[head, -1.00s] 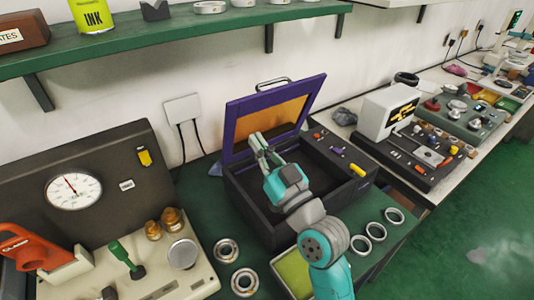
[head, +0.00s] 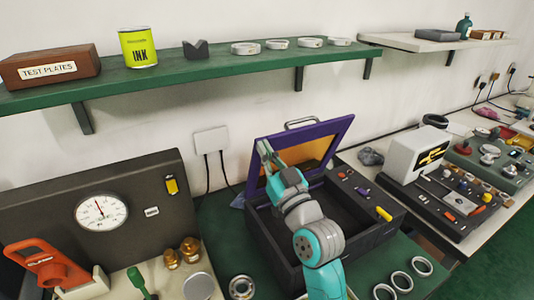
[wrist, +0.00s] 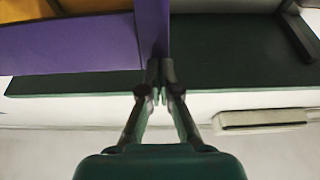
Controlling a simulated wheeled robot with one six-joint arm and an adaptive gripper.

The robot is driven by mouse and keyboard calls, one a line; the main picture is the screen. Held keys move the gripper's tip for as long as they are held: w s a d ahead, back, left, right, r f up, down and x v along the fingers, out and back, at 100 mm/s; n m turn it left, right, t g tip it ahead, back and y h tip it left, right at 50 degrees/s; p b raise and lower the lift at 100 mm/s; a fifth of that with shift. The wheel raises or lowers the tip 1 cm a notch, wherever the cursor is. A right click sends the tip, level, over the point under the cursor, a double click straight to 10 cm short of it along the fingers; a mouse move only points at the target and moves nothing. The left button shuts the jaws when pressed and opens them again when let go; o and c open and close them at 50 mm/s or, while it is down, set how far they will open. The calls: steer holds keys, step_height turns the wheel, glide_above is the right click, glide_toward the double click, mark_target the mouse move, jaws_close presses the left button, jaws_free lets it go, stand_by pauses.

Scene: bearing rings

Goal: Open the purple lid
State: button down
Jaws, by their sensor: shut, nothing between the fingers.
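The purple lid (head: 312,129) stands raised at the back of the dark box (head: 275,247), leaning back, with an orange panel inside its frame and a grey handle on its top edge. The box's dark interior is exposed. My gripper (head: 265,150) is at the lid's upper left corner, its fingers shut with nothing between them. In the wrist view, the shut fingertips (wrist: 160,90) overlap the end of the purple frame (wrist: 75,46); I cannot tell whether they touch it. My arm hides part of the lid's lower left and the box.
A green shelf (head: 215,72) with an ink can (head: 138,48) and rings runs along the wall above the lid. A gauge panel (head: 60,190) stands left. Loose rings (head: 402,281) lie right of the box.

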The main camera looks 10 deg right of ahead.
steer(key=w+a+r+g, duration=0.1)
steer(key=w+g, duration=0.1)
steer(key=w, duration=0.3)
steer(key=w+a+r+g+h, duration=0.1)
steer(key=w+a+r+g, duration=0.1)
steer(key=w, duration=0.3)
steer(key=shift+w+a, duration=0.2)
steer(key=shift+w, duration=0.05)
steer(key=shift+s, duration=0.15)
